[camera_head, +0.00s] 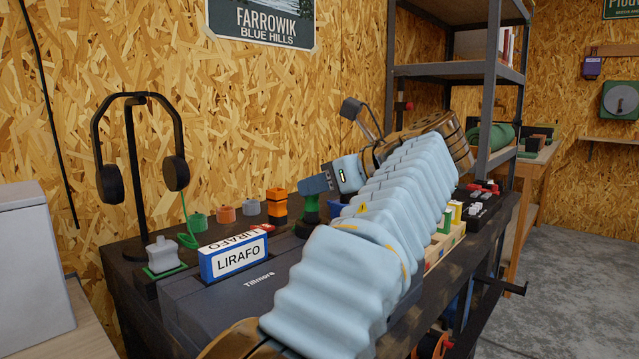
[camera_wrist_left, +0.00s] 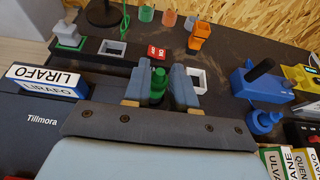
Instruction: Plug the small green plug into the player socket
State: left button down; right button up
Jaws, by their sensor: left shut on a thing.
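My left gripper (camera_head: 316,188) is shut on a small green plug (camera_head: 308,212), held between its two fingers. The plug also shows between the fingers in the left wrist view (camera_wrist_left: 158,84). The dark player marked Tillmora (camera_head: 235,285) lies on the bench below my left arm. In the left wrist view, a pale square-framed opening (camera_wrist_left: 112,48) lies left of the plug, and another (camera_wrist_left: 196,83) lies just right of it, beside the right finger. A grey-white block (camera_head: 163,255) sits on a green square. I cannot tell which opening is the player socket. My right gripper is not in view.
A LIRAFO box (camera_head: 234,257) stands on the player. Headphones (camera_head: 176,172) with a green cable hang on a black stand. Several coloured cylinders and an orange piece (camera_head: 277,202) stand at the back. A blue piece with a black handle (camera_wrist_left: 262,82) is to the right.

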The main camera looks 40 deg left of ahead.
pick_arm(q)
jog(key=shift+f+b, duration=0.65)
jog(key=shift+f, duration=0.25)
jog(key=c, duration=0.8)
grip_release()
jog(key=p+v, duration=0.3)
jog(key=v, duration=0.9)
jog(key=shift+d+r, duration=0.2)
jog(key=shift+r, duration=0.1)
jog(key=shift+s+d+r, duration=0.1)
jog(key=shift+d, duration=0.55)
